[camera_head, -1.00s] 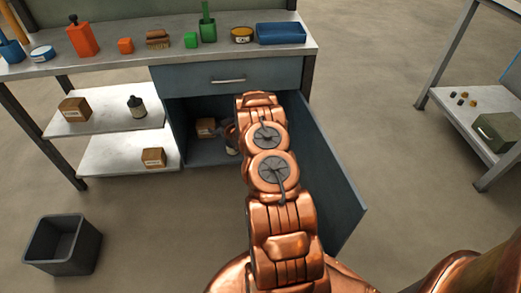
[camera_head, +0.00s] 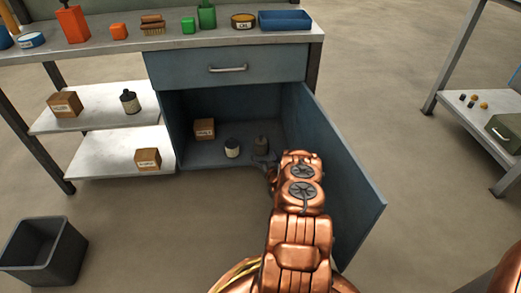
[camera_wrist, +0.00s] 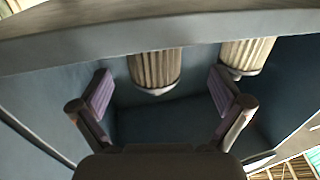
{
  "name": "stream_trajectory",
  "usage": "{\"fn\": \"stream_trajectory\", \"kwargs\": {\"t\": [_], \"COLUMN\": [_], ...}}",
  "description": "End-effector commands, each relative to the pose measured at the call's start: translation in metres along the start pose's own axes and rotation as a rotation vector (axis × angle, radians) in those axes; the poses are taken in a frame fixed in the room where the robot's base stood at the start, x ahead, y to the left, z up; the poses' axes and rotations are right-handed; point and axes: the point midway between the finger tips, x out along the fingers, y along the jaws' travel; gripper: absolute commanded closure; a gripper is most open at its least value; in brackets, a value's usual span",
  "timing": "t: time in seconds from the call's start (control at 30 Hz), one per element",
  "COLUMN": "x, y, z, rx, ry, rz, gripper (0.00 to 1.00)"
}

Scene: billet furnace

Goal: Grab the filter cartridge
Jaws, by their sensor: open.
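In the wrist view, a pleated tan filter cartridge (camera_wrist: 155,70) with a pale end rim shows between the two spread fingers of my gripper (camera_wrist: 160,82). No finger visibly touches it. A second, similar pleated cylinder (camera_wrist: 247,55) shows to its right, outside the fingers. In the head view, a grey-brown cylinder (camera_head: 261,143) and a pale, dark-topped cylinder (camera_head: 232,149) stand on the floor of the open cabinet (camera_head: 190,156). My gripper (camera_head: 264,161), partly hidden by my arm, is open at the cabinet's front, close to the grey-brown cylinder.
A cardboard box (camera_head: 204,128) stands at the cabinet's left. The open door (camera_head: 345,175) is close on my arm's right. A closed drawer (camera_head: 228,68) is above. The cabinet's front edge (camera_wrist: 160,30) crosses the wrist view. A grey bin (camera_head: 45,252) stands on the floor at left.

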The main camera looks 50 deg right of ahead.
Motion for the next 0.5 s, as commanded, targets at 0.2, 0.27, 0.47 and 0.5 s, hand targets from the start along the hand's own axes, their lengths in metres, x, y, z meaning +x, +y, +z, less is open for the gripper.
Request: {"fn": "stream_trajectory", "kwargs": {"t": [0.2,0.27,0.47,0.5], "x": [0.017,0.02,0.042,0.048], "y": [0.001,0.002,0.008,0.01], "z": [0.0,-0.001,-0.005,-0.007], "rx": [0.001,0.001,-0.002,-0.002], "ry": [-0.003,-0.002,0.001,0.002], "rz": [0.001,0.001,0.0,0.001], "gripper": [0.0,0.0,0.0,0.0]}}
